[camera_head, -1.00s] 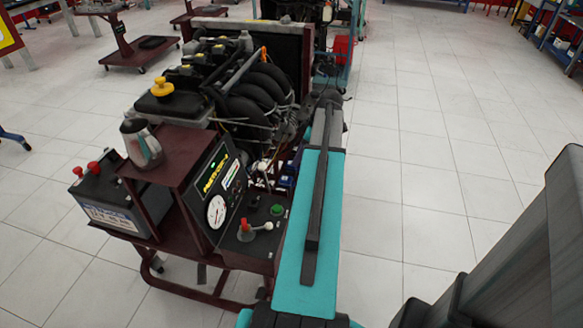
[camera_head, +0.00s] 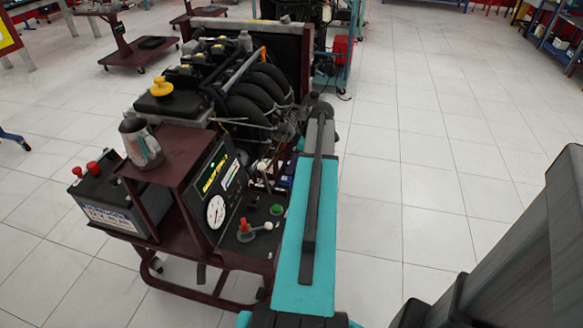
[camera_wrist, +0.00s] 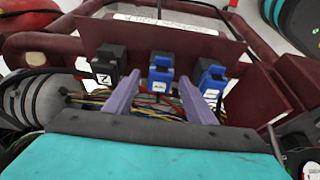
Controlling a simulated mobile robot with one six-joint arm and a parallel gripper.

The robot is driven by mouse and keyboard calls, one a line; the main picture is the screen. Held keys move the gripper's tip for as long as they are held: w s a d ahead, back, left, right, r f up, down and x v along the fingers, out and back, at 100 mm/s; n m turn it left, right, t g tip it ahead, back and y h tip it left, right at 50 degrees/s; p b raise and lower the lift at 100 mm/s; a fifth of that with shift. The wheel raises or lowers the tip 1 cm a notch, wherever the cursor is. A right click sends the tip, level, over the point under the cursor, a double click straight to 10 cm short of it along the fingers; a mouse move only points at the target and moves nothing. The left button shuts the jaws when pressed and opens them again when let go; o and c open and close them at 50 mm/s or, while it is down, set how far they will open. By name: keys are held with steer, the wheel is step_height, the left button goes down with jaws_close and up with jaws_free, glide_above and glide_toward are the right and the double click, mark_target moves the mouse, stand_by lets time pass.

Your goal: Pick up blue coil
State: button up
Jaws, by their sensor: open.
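Two blue coils with white labels stand in a row on a dark red frame in the wrist view. The middle blue coil (camera_wrist: 161,70) is roughly centred between the two purple fingertips of my gripper (camera_wrist: 158,78). The right blue coil (camera_wrist: 210,80) is just beyond the right finger, partly behind it. A black coil (camera_wrist: 108,63) with a white label stands left of the left finger. My gripper is open with nothing held. Whether the fingers touch the middle coil cannot be told. In the head view my arm hides the gripper; a bit of blue shows beside it.
The engine trainer (camera_head: 250,95) stands left of my arm, with a gauge panel (camera_head: 220,190), a metal jug (camera_head: 140,142) and a battery (camera_head: 105,195). Coloured wires (camera_wrist: 150,105) run below the coils. The tiled floor (camera_head: 410,150) to the right is open.

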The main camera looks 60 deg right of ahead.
steer(key=c, duration=1.3)
steer(key=shift+o, duration=0.2)
steer(key=shift+r, duration=0.15)
steer(key=shift+r, duration=1.25)
steer(key=s+d+r, duration=0.2)
steer(key=s+d, duration=0.1)
steer(key=d, duration=1.2)
steer(key=shift+s+d+r, duration=0.15)
steer(key=shift+d, duration=0.2)
steer(key=shift+s, duration=0.15)
